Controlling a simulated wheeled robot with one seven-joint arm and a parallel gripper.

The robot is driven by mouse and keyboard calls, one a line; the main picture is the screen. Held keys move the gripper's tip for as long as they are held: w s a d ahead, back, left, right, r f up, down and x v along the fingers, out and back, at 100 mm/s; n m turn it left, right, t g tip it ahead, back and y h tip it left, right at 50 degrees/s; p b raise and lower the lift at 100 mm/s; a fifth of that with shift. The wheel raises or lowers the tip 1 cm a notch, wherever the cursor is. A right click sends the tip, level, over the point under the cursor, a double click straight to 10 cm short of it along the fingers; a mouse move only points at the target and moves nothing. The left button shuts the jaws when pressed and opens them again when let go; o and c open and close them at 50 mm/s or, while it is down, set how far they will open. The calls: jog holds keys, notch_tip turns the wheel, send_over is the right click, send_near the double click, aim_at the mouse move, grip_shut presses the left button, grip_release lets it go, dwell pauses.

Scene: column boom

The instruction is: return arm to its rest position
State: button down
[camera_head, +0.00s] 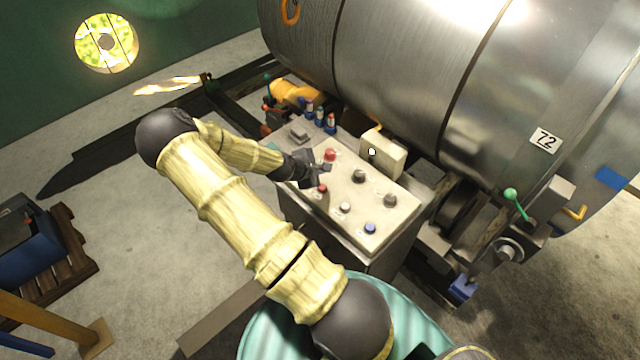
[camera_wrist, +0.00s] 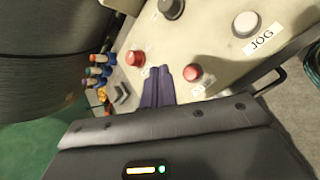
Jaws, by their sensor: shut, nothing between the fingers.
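My arm, with pale bamboo-like links and dark joints, reaches over a light grey control panel (camera_head: 358,212). My gripper (camera_head: 325,172) is above the panel's left part, close to a large red button (camera_head: 330,155) and a smaller red button (camera_head: 322,188). In the wrist view my gripper (camera_wrist: 157,70) shows its two dark fingers together, with nothing between them. The large red button (camera_wrist: 135,58) lies to their left and the small red button (camera_wrist: 193,73) to their right. I cannot tell whether the fingertips touch the panel.
A big metal drum (camera_head: 400,70) marked 72 stands behind the panel. A green-knobbed lever (camera_head: 512,196) is at the right. A blue crate (camera_head: 30,245) sits on a pallet at far left.

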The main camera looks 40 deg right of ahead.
jog(key=s+a+r+m+y+b, duration=0.1)
jog(key=s+a+r+m+y, duration=0.2)
jog(key=a, duration=0.6)
jog(key=s+a+r+m+y+b, duration=0.15)
jog(key=a+r+m+y, duration=0.3)
jog(key=a, duration=0.45)
jog(key=s+a+r+m+t+y+b, duration=0.1)
jog(key=s+a+r+m+b, duration=0.1)
jog(key=s+a+r, duration=0.6)
jog(key=shift+a+r+m, duration=0.45)
jog(key=shift+a+m, duration=0.3)
jog(key=shift+a, duration=0.2)
jog(key=shift+y, duration=0.25)
jog(key=shift+d, duration=0.15)
